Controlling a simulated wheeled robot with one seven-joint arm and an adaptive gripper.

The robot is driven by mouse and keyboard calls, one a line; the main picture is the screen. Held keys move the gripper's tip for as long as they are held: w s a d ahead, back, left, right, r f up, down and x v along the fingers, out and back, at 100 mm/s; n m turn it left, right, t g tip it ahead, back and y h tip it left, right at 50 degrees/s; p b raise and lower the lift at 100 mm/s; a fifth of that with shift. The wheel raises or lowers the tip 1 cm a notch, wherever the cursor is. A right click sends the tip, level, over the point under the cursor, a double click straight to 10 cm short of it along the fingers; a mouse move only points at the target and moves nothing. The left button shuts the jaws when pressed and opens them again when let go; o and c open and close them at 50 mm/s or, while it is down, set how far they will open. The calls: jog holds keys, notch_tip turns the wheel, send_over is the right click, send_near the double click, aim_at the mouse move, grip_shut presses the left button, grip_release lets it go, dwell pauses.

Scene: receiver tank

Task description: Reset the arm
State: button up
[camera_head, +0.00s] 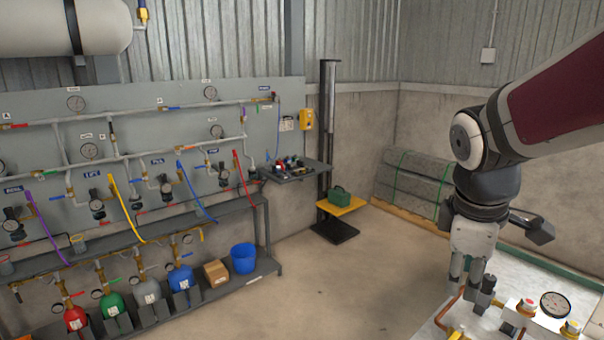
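My arm comes in from the right edge, and my gripper (467,276) points down at the lower right, over or just beside the light-coloured bench (517,283). Its two fingers look apart, with a narrow gap between them, and I see nothing held there. A dark upright cylindrical part (485,292) shows right at the fingertips; I cannot tell whether a finger touches it.
The bench carries a round gauge (555,304), red and yellow caps and copper pipe. A pipe panel (130,165) with gauges and hoses fills the left. A yellow stand (341,205) holds a green box (340,195). The middle floor (340,285) is clear.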

jog(key=s+a+r+m+t+y, duration=0.1)
jog(key=s+a+m, duration=0.2)
jog(key=s+m, duration=0.2)
jog(key=s+a+r+m+t+y, duration=0.1)
jog(key=s+a+r+m+t, duration=0.1)
jog(key=s+m, duration=0.3)
jog(key=s+a, duration=0.1)
jog(key=s, duration=0.2)
jog(key=shift+a+r+m, duration=0.2)
jog(key=shift+r+m, duration=0.05)
jog(key=shift+m, duration=0.15)
